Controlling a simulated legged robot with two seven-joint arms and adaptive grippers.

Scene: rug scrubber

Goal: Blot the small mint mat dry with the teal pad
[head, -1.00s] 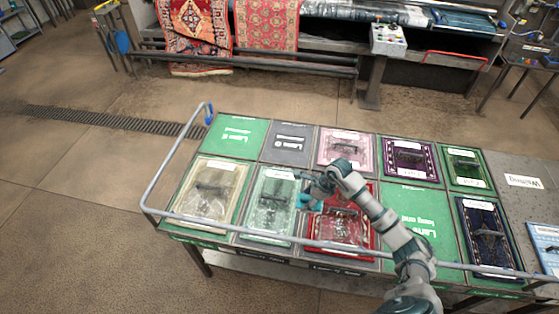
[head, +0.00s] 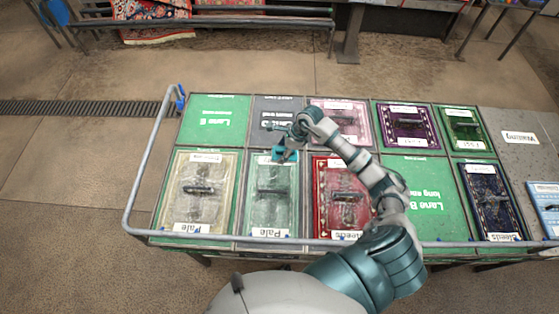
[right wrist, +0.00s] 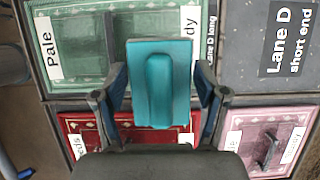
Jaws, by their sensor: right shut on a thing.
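The small mint mat (head: 260,214) lies in its bay in the front row, with a dark handle-like bar across its middle and a label reading "Pale" at its near end. It also shows in the right wrist view (right wrist: 84,45). My right gripper (head: 283,147) is shut on the teal pad (head: 285,155), at the mat's far end. In the right wrist view the pad (right wrist: 180,60) sits between the fingers and hides part of the mat's edge. I cannot tell whether the pad touches the mat. My left gripper is not in view.
A beige mat (head: 172,200) lies left of the mint mat and a red mat (head: 325,210) right of it. Pink (head: 362,130), purple (head: 386,117) and navy mats fill other bays. A grey rail (head: 142,180) rings the table. Green bays (head: 215,130) look empty.

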